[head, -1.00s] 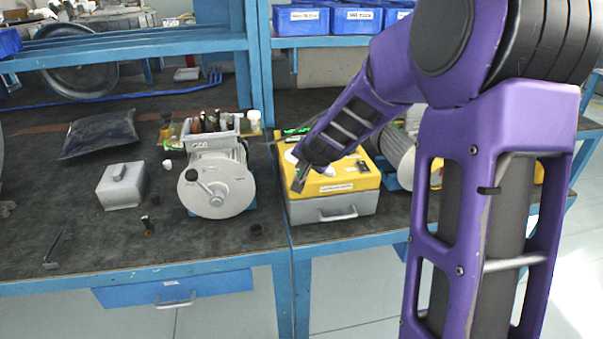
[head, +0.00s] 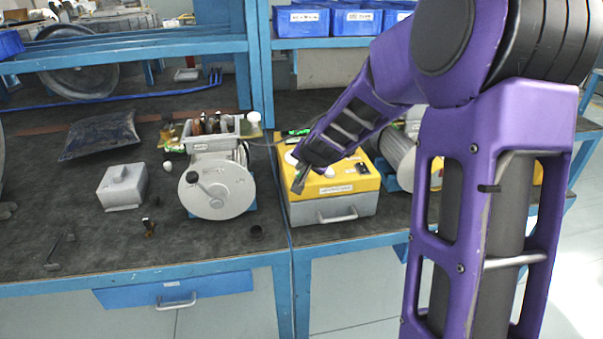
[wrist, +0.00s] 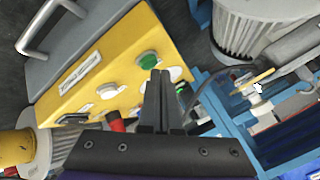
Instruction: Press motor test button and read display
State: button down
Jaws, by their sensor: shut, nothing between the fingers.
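The yellow-topped test box (head: 345,186) with a grey front stands on the bench, right of the motor. It also shows in the wrist view (wrist: 105,70). A green button (wrist: 148,59) in a pale ring sits on its yellow panel. My gripper (head: 299,184) is over the left part of the box in the head view. In the wrist view its closed, empty fingers (wrist: 160,73) end right beside the green button; I cannot tell whether they touch it. A small dark display with a green patch (head: 296,133) is at the box's back edge; its reading is illegible.
A grey motor (head: 218,190) with a crank stands left of the box. A grey block with a handle (head: 122,186) and a dark bag (head: 100,137) lie farther left. A finned cylinder (head: 399,160) is close on the right. The bench front is mostly clear.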

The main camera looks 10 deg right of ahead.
jog(key=shift+r, duration=0.4)
notch_tip(320, 180, up, 5)
jog(key=p, duration=0.4)
jog(key=shift+f, duration=0.1)
dwell(0.6)
